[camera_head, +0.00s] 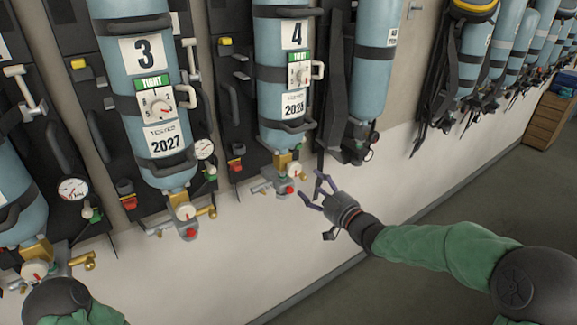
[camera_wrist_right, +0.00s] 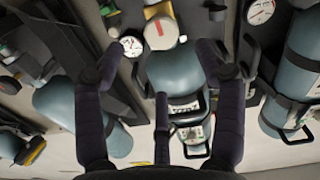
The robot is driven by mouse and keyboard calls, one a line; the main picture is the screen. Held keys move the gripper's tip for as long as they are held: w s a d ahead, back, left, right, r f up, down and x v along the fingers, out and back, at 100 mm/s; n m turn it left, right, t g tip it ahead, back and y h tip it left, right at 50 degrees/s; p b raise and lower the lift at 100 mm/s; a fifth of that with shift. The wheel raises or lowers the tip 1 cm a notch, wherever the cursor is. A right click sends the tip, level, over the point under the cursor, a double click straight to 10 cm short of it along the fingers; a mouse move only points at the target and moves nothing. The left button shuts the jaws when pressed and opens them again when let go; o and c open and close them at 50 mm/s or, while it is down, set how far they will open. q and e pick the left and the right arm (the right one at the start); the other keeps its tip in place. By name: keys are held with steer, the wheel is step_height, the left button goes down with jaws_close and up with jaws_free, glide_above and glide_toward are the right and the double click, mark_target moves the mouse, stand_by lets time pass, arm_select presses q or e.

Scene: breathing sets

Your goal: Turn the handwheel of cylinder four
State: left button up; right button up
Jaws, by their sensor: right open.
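My right gripper (camera_head: 315,193) is open and empty, just right of the valve. Its spread fingers (camera_wrist_right: 160,60) look apart from the handwheel. My left gripper is out of view.
Cylinder three (camera_head: 140,90) hangs to the left, with its own valve and knob. Another cylinder (camera_head: 370,60) and dark straps hang close to the right. A pressure gauge (camera_wrist_right: 131,46) sits beside the valve. The wall below the valves is bare.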

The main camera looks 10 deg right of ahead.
mark_target(295, 171)
steer(key=x, duration=1)
steer(key=shift+w+a, duration=0.15)
steer(key=shift+w, duration=0.2)
steer(key=c, duration=1.2)
